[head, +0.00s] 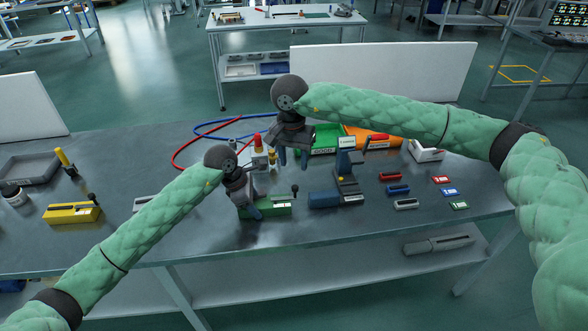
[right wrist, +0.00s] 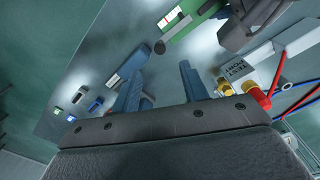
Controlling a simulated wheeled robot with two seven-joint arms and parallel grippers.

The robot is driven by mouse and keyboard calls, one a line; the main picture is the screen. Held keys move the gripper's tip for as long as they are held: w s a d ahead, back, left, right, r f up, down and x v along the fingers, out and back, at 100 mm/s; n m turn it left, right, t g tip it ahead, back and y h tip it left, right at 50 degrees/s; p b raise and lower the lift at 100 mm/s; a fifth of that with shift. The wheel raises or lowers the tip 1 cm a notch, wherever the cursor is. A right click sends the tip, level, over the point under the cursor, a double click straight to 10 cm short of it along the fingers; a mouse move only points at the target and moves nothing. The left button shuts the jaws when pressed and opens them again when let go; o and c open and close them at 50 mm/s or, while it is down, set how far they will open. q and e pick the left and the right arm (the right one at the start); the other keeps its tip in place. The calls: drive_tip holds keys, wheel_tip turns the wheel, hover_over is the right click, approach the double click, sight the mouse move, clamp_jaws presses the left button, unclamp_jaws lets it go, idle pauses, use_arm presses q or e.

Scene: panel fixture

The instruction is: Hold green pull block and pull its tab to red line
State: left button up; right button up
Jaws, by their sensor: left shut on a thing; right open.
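The green pull block (head: 278,207) lies near the front edge of the grey table. A dark knob (head: 295,189) stands at its right end, on the tab. My left gripper (head: 250,208) is shut on the block's left part and covers some of it. In the right wrist view the green block (right wrist: 200,22) is at the top, with a white strip bearing a red line (right wrist: 172,17); the knob (right wrist: 160,46) is beside that end. My right gripper (head: 292,157) is open and empty, above and behind the block. Its fingers also show in the right wrist view (right wrist: 162,90).
A blue block (head: 323,200) and a dark stand (head: 347,178) are right of the green block. Several small coloured blocks lie farther right. A yellow block (head: 72,213) is at left. A red-topped post (head: 257,142) and cables are behind the grippers.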

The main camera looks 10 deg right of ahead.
drive_tip(key=shift+r, duration=0.3)
use_arm(q)
drive_tip(key=o, duration=1.3)
drive_tip(key=shift+r, duration=0.1)
drive_tip(key=a+f+v, duration=0.1)
drive_tip(key=a+v, duration=0.2)
drive_tip(key=v, duration=1.3)
drive_tip(key=shift+a+b, duration=0.3)
drive_tip(key=shift+b, duration=0.05)
use_arm(e)
drive_tip(key=shift+f, duration=0.4)
